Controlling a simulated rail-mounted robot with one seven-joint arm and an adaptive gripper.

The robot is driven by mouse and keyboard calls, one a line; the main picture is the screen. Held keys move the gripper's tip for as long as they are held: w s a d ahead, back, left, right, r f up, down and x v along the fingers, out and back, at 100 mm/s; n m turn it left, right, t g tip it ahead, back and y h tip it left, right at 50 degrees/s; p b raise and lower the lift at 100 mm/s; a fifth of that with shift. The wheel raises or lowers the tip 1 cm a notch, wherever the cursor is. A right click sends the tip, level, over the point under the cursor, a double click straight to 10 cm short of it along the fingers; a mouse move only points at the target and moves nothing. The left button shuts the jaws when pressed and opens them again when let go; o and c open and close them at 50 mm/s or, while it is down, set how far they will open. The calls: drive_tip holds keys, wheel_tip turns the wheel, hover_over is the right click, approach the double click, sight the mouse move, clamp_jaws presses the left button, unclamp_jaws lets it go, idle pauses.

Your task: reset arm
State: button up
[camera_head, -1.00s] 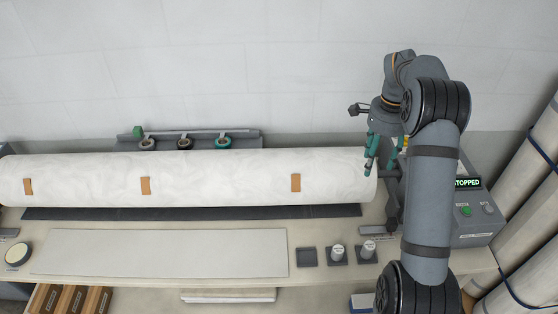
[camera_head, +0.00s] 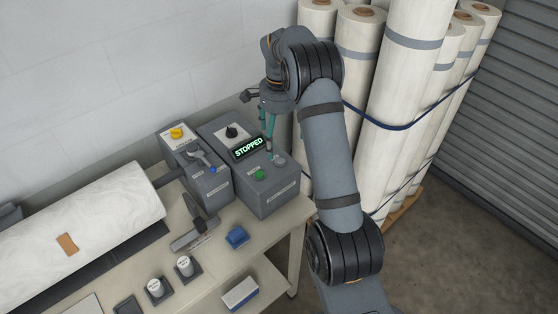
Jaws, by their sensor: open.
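My gripper (camera_head: 270,138) hangs at the end of my raised arm, its teal fingers pointing down and apart, with nothing seen between them. In the view it is over the right side of the grey control box with the lit display (camera_head: 248,147) reading STOPPED. I cannot tell the height of the fingers above the box. That box has a black knob (camera_head: 231,132) and a green button (camera_head: 260,175). My arm covers part of the scene to the right of the box.
A second grey box with a yellow knob (camera_head: 177,132) and a lever stands left of it. The white roll (camera_head: 90,220) lies at left. Two small weights (camera_head: 184,265) and a blue block (camera_head: 236,237) are on the bench. Tall strapped rolls (camera_head: 400,80) stand behind my arm.

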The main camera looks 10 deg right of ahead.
drive_tip(key=shift+w+d, duration=0.1)
drive_tip(key=shift+d, duration=0.15)
drive_tip(key=shift+r, duration=0.1)
wheel_tip(320, 180, up, 10)
drive_tip(key=p, duration=0.5)
drive_tip(key=shift+f, duration=0.2)
